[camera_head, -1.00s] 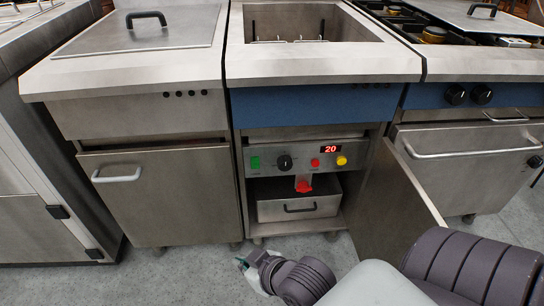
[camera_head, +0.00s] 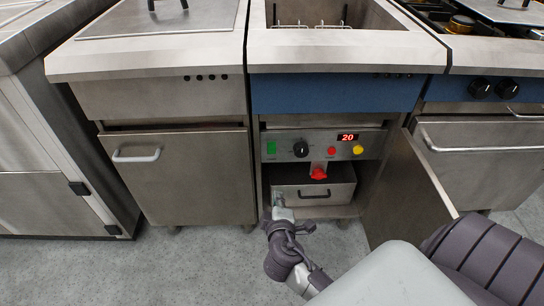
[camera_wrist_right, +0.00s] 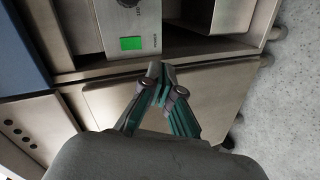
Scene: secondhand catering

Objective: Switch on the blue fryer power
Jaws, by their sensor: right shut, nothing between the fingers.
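The blue fryer (camera_head: 330,94) stands in the middle of the head view, its blue band above an open cabinet. Its control panel (camera_head: 281,159) carries a green switch (camera_head: 271,147), a black knob (camera_head: 301,149), a red button, a yellow button and a display (camera_head: 348,137) reading 20. My right gripper (camera_head: 279,201) is shut and empty, at the lower left of the cabinet opening, below the green switch. In the right wrist view the closed fingertips (camera_wrist_right: 159,68) are just below and right of the green switch (camera_wrist_right: 131,43), seemingly apart from it. My left gripper is not in view.
The fryer's open door (camera_head: 405,194) stands out on the right, close to my right arm. A red valve handle (camera_head: 318,173) hangs above a drawer (camera_head: 313,196) inside. A closed cabinet (camera_head: 185,175) is left, a stove (camera_head: 490,90) right. The floor at left is free.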

